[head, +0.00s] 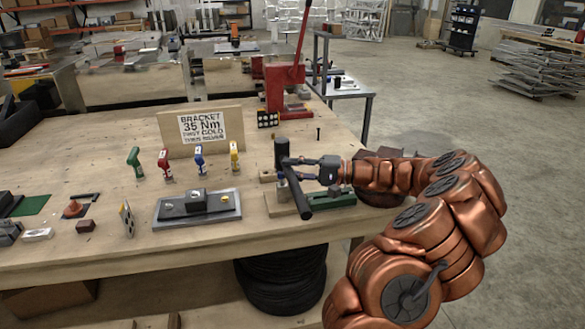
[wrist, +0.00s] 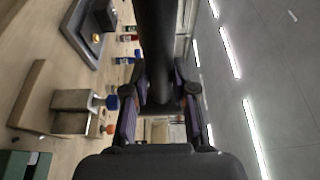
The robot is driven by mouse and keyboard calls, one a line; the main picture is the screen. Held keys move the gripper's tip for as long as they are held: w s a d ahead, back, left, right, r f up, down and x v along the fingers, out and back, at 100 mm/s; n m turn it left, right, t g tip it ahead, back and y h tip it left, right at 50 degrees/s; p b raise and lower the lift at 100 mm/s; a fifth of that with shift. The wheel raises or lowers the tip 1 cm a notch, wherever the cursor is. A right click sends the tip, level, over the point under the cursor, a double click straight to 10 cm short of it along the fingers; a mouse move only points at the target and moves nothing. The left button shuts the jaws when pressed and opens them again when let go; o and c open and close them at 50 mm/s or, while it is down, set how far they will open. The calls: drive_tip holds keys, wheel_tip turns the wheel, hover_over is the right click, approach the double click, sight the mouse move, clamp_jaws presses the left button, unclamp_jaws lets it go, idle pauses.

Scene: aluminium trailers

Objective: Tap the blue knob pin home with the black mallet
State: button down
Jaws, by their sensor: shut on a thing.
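My gripper (head: 294,168) is shut on the black mallet (head: 303,198), holding it above the right part of the workbench. In the head view one thick black end stands up beyond the fingers and a long black part slants down toward the front edge. In the wrist view the mallet (wrist: 155,40) runs as a dark bar between the two fingers (wrist: 160,85). The blue knob pin (wrist: 112,102) sticks out of a pale block (wrist: 78,110), left of the fingers and apart from them. An orange knob (wrist: 109,129) sits beside it. How deep the blue pin sits cannot be told.
The workbench (head: 150,255) carries a green plate (head: 334,198) beside the mallet, a grey fixture plate (head: 172,213), several coloured-handled tools and a bracket sign (head: 203,127). A red press (head: 283,85) stands behind. Free floor lies to the right.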

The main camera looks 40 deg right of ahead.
wheel_tip(320, 180, down, 5)
drive_tip(key=b, duration=0.3)
drive_tip(key=shift+s+r+b, duration=0.1)
drive_tip(key=shift+r+b, duration=0.1)
drive_tip(key=shift+b, duration=0.2)
drive_tip(key=shift+r+p, duration=0.6)
drive_tip(key=shift+r, duration=1.7)
